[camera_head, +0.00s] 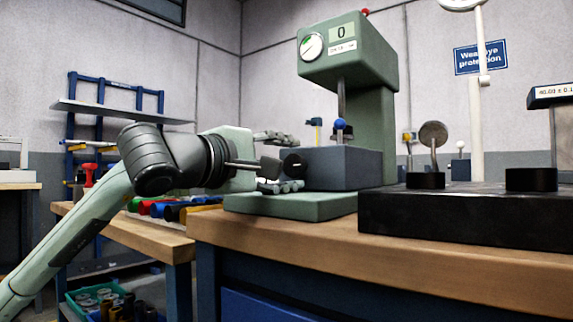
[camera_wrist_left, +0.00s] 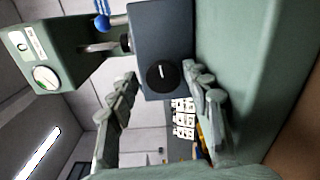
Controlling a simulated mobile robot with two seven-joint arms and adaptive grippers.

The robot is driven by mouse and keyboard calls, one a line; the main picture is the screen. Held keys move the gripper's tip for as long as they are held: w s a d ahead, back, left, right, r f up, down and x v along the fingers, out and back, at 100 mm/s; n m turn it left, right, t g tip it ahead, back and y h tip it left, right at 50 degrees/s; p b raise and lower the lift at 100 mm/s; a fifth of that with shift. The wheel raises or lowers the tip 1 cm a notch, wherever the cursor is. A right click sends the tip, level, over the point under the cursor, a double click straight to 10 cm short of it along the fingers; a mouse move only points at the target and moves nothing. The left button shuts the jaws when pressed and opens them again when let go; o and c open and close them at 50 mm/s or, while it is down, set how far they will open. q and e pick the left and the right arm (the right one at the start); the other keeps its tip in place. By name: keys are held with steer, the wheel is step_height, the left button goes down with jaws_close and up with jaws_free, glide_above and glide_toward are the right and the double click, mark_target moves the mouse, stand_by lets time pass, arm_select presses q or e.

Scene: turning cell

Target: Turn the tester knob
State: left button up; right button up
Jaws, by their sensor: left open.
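The tester (camera_head: 376,60) is a green column press with a round dial and a display reading 0. A blue-grey block (camera_head: 345,167) sits on its green base. The tester knob (camera_head: 294,164) is a black disc on the block's left face. In the left wrist view the knob (camera_wrist_left: 165,76) faces me and shows a short white mark, close to upright in that picture. My left gripper (camera_head: 274,176) is open right by the knob. In the left wrist view its fingers (camera_wrist_left: 162,84) stand on either side of the knob, with gaps visible. My right gripper is not in view.
A black plate (camera_head: 460,215) with posts and a round disc (camera_head: 433,133) stands right of the tester on the wooden bench (camera_head: 300,240). Coloured handles (camera_head: 165,208) lie behind my left arm. A blue ball-ended lever (camera_head: 340,124) rises above the block.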

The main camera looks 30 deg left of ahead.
arm_select(q)
steer(key=shift+f, duration=0.25)
